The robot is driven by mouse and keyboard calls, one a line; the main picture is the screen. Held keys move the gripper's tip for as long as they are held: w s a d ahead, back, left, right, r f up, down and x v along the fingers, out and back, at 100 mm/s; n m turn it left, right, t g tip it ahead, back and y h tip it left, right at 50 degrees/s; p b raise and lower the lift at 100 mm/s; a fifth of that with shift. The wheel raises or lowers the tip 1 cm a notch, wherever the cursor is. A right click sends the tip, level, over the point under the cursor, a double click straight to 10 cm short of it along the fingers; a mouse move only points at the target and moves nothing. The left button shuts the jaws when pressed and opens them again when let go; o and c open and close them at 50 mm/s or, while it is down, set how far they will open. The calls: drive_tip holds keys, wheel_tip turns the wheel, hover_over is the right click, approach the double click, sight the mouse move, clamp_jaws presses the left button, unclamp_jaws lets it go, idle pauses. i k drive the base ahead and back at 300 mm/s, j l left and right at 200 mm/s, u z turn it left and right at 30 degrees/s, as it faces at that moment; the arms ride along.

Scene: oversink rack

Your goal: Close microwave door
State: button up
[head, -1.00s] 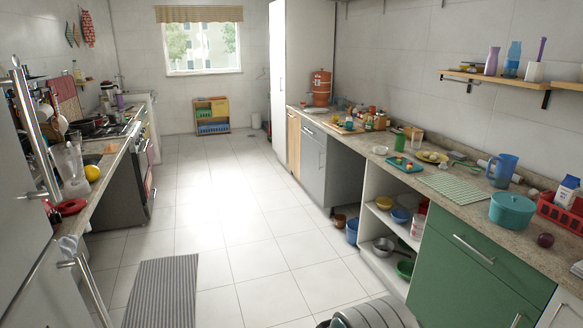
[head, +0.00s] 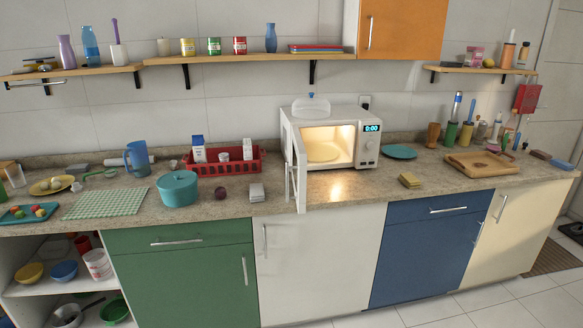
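The white microwave (head: 368,142) stands on the counter right of centre in the head view. Its door (head: 294,165) is swung wide open on the left side, sticking out toward me over the counter's front. The lit cavity shows a round plate or turntable and looks otherwise empty. A display on the right of its front reads 0:00. My gripper is not in view.
An orange cabinet (head: 402,28) hangs above. The floor shows at lower right.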

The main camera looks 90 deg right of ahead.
sight(299, 154)
drive_tip(key=z, duration=3.05)
drive_tip(key=i+j+z, duration=0.1)
drive_tip(key=i, duration=0.25)
drive_tip(key=i+j, duration=0.2)
drive_tip(key=i, duration=0.15)
drive_tip(key=z, duration=0.05)
